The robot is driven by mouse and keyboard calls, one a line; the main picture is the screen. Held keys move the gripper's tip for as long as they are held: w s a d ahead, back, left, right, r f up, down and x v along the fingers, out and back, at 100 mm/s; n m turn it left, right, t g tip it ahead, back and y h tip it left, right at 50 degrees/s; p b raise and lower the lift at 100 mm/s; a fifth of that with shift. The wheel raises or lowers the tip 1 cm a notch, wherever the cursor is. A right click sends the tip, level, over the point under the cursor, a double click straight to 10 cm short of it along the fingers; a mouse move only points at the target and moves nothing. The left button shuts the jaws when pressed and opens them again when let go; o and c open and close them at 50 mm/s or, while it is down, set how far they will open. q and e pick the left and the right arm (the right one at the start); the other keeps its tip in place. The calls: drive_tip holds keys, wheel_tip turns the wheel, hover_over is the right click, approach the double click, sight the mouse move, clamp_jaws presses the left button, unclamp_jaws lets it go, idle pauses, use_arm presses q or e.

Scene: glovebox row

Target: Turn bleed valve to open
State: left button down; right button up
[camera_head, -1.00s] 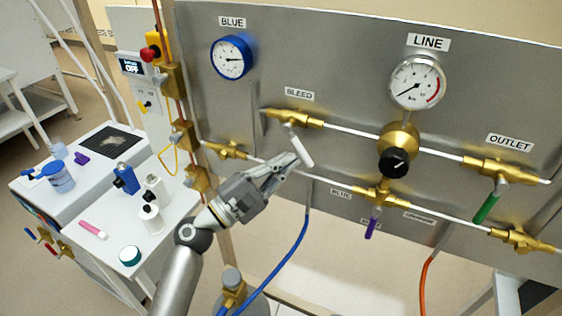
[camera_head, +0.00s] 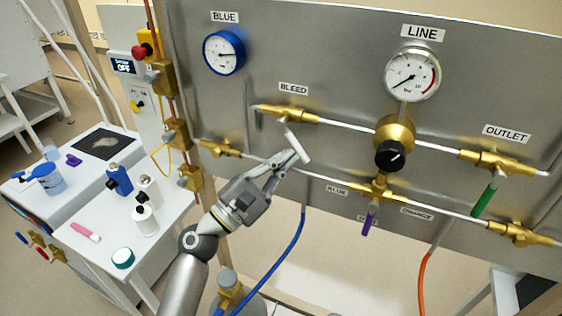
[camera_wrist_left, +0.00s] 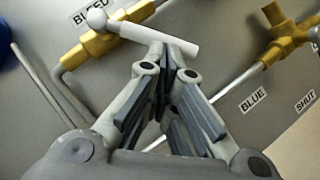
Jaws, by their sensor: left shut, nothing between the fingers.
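The bleed valve is a brass body (camera_head: 290,114) under the BLEED label on the grey panel. Its white lever handle (camera_head: 299,146) slants down and to the right from the body. In the left wrist view the handle (camera_wrist_left: 150,35) crosses above my fingertips, its round hub at the left. My left gripper (camera_head: 291,156) is shut and empty, its tips at the lower part of the handle. The wrist view shows the closed fingers (camera_wrist_left: 168,58) right by the handle; I cannot tell whether they touch it. My right gripper is not in view.
The panel also carries a blue gauge (camera_head: 224,52), the LINE gauge (camera_head: 413,74), a black regulator knob (camera_head: 389,156), a purple handle (camera_head: 369,221) and a green outlet handle (camera_head: 484,201). A blue hose (camera_head: 281,264) hangs below. Bottles stand on a white table (camera_head: 180,206) at left.

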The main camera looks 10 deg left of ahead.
sight(305, 157)
use_arm(q)
drive_tip(key=shift+d, duration=0.1)
drive_tip(key=d+n+t+b, duration=0.1)
drive_tip(key=n, duration=0.1)
drive_tip(key=d+r+n+t+y, duration=0.1)
drive_tip(key=n, duration=0.1)
drive_tip(key=d+r+n+t+y+b, duration=0.1)
drive_tip(key=shift+s+d+n+b, duration=0.35)
drive_tip(key=shift+s+n, duration=0.05)
drive_tip(key=shift+d+r+n+t+y, duration=0.2)
drive_tip(key=shift+n+t+y, duration=0.4)
drive_tip(key=shift+n+y, duration=0.4)
drive_tip(key=shift+s+d+r, duration=0.1)
drive_tip(key=shift+d+r, duration=0.3)
drive_tip(key=shift+n, duration=0.3)
